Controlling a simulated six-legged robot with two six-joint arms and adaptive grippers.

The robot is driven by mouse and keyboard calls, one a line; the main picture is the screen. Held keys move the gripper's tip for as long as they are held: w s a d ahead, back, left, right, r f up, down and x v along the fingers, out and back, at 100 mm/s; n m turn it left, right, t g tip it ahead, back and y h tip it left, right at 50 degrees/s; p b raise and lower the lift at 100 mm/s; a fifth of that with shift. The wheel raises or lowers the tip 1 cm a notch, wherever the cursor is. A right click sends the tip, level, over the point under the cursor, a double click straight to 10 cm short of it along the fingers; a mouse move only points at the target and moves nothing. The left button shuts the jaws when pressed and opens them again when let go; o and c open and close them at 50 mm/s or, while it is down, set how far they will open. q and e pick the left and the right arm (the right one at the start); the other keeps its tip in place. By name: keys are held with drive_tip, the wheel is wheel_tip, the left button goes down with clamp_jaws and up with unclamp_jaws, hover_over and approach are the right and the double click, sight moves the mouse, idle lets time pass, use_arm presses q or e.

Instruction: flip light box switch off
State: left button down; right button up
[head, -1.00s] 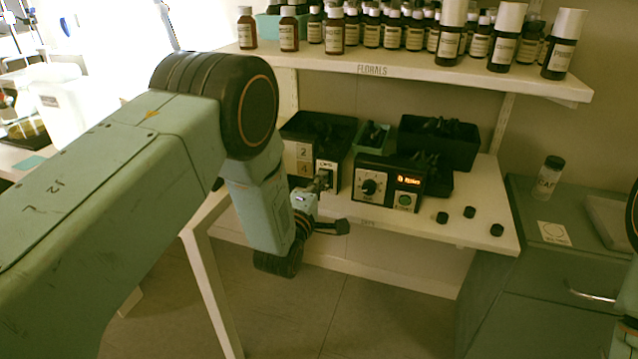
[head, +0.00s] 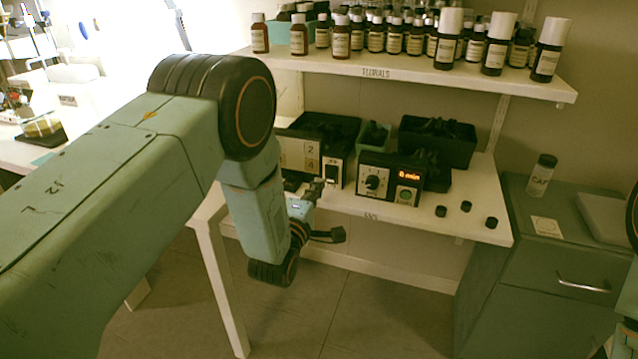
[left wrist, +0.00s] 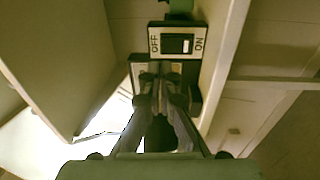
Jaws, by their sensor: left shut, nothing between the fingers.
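The light box (head: 297,153), a dark box with pale numbered panels, stands at the left of the lower shelf. Its switch (head: 332,175) is on the small front plate. In the left wrist view the switch (left wrist: 178,44) lies between the words OFF and ON; I cannot tell which side is pressed. My left gripper (head: 315,188) is shut and empty, just in front of and left of the switch plate. In the left wrist view its fingertips (left wrist: 162,76) are just below the plate. My right gripper is out of view.
A timer box (head: 390,187) with a knob and lit display stands right of the light box. Dark bins (head: 437,143) are behind it. Several black caps (head: 466,206) lie on the shelf at right. Bottles (head: 375,37) crowd the upper shelf. A cabinet (head: 560,262) is at right.

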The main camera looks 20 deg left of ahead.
use_arm(q)
drive_tip(key=s+r+p, duration=0.1)
drive_tip(key=s+p, duration=0.1)
drive_tip(key=s, duration=0.5)
drive_tip(key=s+a+f+m+g, duration=0.2)
drive_tip(key=s+f+m+g, duration=0.7)
drive_tip(key=s+f+m, duration=0.55)
drive_tip(key=s+f+m+g, duration=0.1)
drive_tip(key=s+f+g, duration=0.1)
drive_tip(key=s, duration=0.6)
drive_tip(key=s+f+g, duration=0.2)
drive_tip(key=s+g, duration=0.2)
drive_tip(key=s, duration=0.4)
drive_tip(key=s+f+m+g, duration=0.1)
drive_tip(key=s+f+g, duration=0.1)
drive_tip(key=s, duration=0.7)
drive_tip(key=shift+a+f+m+g, duration=0.35)
drive_tip(key=shift+a+f+g, duration=0.05)
drive_tip(key=shift+g, duration=0.5)
